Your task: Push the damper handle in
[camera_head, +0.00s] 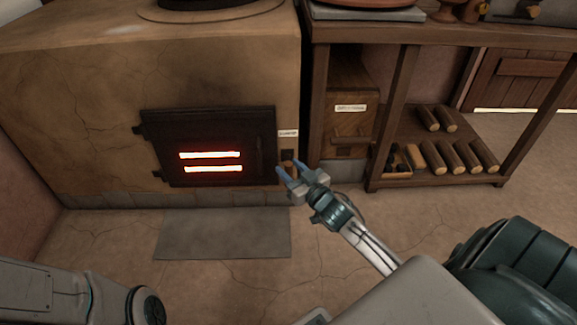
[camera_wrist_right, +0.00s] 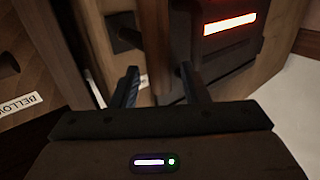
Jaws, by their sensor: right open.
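The damper handle (camera_wrist_right: 156,50) shows in the right wrist view as a brown bar reaching from a dark plate (camera_wrist_right: 125,40) on the stove's side of the view. In the head view the dark plate (camera_head: 287,155) sits right of the fire door, under a small white label (camera_head: 288,133); the handle there is mostly hidden by the fingers. My right gripper (camera_head: 289,169) is open at the handle, with one finger on each side of it in the wrist view. I cannot tell whether the fingers touch it. My left gripper is out of view.
The stove's dark fire door (camera_head: 208,177) glows through two slots. A labelled wooden box (camera_head: 349,130) and a bench (camera_head: 310,100) stand to the right, with several logs (camera_head: 455,158) on the low shelf. A grey mat (camera_head: 225,245) lies before the stove.

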